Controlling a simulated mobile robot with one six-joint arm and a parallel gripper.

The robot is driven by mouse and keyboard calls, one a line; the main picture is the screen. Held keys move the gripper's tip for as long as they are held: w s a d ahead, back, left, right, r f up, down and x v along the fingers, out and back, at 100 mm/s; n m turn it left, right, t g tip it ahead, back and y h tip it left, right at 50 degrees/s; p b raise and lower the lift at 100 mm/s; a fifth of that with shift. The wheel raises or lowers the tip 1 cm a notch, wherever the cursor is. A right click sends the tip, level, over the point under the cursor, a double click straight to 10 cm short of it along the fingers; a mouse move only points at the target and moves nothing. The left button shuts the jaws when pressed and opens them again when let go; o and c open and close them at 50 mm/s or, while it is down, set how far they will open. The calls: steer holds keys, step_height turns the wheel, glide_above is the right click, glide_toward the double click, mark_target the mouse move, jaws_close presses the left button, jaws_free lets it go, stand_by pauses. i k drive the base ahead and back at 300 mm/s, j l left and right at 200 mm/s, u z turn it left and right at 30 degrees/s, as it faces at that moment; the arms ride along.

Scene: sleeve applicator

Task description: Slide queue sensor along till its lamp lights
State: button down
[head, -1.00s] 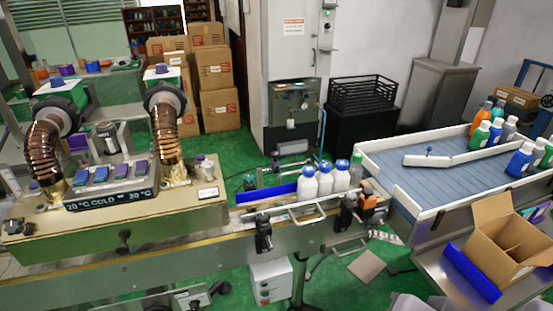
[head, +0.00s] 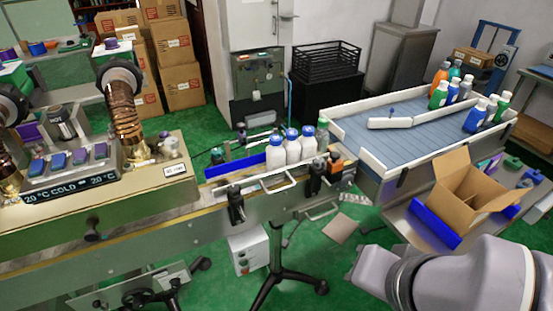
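One black bracketed device (head: 236,204) is on the conveyor's front side, left of the bottles. Another dark device (head: 316,174), with an orange part (head: 336,159) beside it, is near the conveyor's right end. Either could be the queue sensor; I cannot tell which. No lit lamp can be made out on them. My grey arm shows at the lower right, apart from the conveyor.
A heater tunnel with copper ducts (head: 121,105) stands at the left. A wide blue-grey table (head: 385,142) with coloured bottles is at the right. An open carton (head: 465,190) and a blue bar (head: 430,224) lie before it.

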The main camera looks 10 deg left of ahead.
mark_target(241, 126)
steer(key=i+l+u, duration=0.2)
steer(key=i, duration=0.3)
steer(key=i+l+u, duration=0.2)
steer(key=i, duration=0.25)
steer(key=i+l+u, duration=0.2)
steer(key=i, duration=0.3)
